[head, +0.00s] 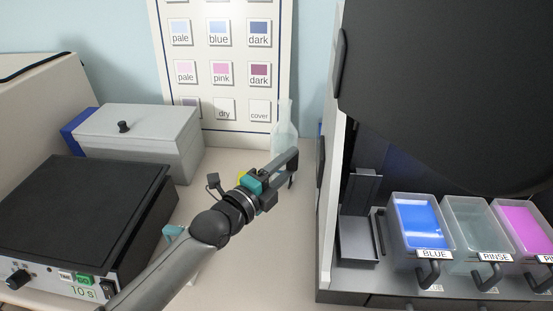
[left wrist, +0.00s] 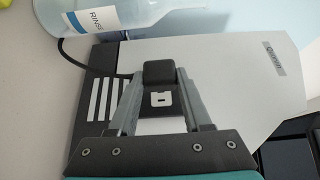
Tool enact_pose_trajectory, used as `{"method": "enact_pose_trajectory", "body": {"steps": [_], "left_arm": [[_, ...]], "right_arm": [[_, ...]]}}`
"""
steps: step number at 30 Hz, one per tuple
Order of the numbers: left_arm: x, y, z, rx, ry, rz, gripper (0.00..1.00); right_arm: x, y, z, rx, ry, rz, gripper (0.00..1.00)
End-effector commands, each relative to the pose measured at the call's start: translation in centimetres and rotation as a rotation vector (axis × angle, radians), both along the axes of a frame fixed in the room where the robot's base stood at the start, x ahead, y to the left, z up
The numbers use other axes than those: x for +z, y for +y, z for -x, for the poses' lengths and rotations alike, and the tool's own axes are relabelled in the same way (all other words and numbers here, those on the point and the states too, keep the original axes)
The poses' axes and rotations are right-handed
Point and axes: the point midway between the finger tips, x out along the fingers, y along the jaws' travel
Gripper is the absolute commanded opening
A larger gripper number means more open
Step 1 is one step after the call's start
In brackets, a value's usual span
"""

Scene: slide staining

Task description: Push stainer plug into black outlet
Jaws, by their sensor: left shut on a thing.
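My left gripper (head: 292,168) reaches to the left of the stainer's tall housing. In the left wrist view its fingers (left wrist: 158,82) converge and are shut on a black block-shaped plug (left wrist: 158,70). A dark cable (left wrist: 85,63) runs from the plug to the left, past the bottle. A small pale rectangle with a dark mark (left wrist: 161,100) shows between the fingers, just below the plug. I cannot tell whether the plug touches an outlet; I cannot make out the black outlet for certain. My right gripper is in neither view.
A clear bottle (head: 284,130), labelled RINSE in the wrist view (left wrist: 110,15), stands behind the gripper. The stainer's white side panel (left wrist: 225,75) is close. Trays of blue (head: 418,222) and pink (head: 525,230) liquid stand right. A black-topped device (head: 85,205) and grey box (head: 140,135) stand left.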

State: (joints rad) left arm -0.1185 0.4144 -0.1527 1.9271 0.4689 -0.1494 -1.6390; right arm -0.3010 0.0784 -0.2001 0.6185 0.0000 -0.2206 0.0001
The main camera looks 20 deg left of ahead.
Motion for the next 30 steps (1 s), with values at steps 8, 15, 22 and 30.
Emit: {"method": "enact_pose_trajectory", "body": {"steps": [8,15,22,30], "left_arm": [[0.0,-2.2,-0.6,0.001,-0.001,0.002,0.0],[0.0,-2.9,-0.8,0.0,-0.001,0.0,0.0],[0.0,-2.9,-0.8,0.0,0.0,-0.001,0.0],[0.0,-2.9,-0.8,0.0,0.0,0.0,0.0]], "right_arm": [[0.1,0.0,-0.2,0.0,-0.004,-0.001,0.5],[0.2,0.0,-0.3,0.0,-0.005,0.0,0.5],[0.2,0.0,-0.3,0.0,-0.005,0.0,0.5],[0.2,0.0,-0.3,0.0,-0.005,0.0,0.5]]}}
